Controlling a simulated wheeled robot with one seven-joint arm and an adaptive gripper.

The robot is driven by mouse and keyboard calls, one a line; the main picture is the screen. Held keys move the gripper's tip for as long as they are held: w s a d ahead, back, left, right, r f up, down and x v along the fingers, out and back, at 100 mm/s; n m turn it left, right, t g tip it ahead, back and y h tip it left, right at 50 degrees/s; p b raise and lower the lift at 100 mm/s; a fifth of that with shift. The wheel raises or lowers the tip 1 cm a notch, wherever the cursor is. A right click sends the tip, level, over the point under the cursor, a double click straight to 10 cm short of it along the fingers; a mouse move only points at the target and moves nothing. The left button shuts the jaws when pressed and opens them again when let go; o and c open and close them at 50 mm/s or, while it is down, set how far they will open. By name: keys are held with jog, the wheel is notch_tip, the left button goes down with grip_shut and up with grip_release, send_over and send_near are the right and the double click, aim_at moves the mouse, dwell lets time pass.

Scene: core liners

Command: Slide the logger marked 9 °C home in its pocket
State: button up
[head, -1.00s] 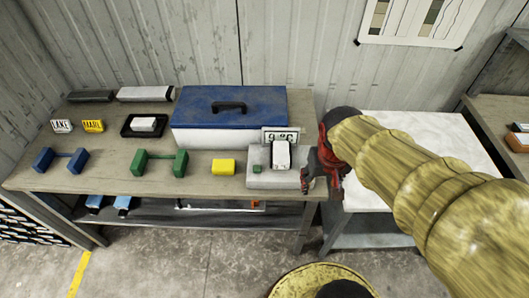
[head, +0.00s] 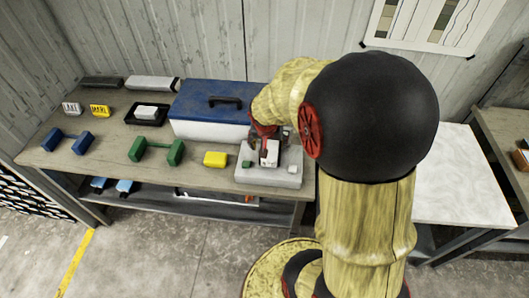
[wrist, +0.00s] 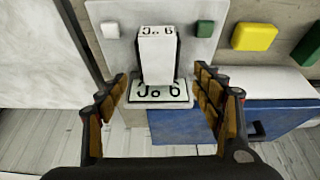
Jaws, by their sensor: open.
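The white logger (head: 270,156) stands on the grey block (head: 262,178) on the workbench. In the wrist view the logger (wrist: 158,52) appears upside down, with "9 °C" on its end. A small sign (wrist: 159,92) with the same marking is just behind it. My gripper (wrist: 158,84) is open, with one finger on each side of the logger and sign, and a gap on both sides. In the head view my gripper (head: 264,133) is over the logger and partly hides it. How deep the logger sits in its pocket cannot be told.
A white case with a blue lid (head: 207,100) stands close behind the grey block. A green button (head: 247,163) is on the block, and a yellow block (head: 215,159) lies to its left.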

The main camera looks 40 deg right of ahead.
aim_at(270, 150)
jog(key=shift+d+b+x, duration=0.2)
jog(key=shift+b+x, duration=0.45)
jog(key=shift+x, duration=3.3)
jog(key=shift+r, duration=0.1)
jog(key=shift+f+b, duration=0.3)
jog(key=shift+b, duration=0.15)
jog(key=c, duration=1.4)
jog(key=shift+s+r, duration=0.1)
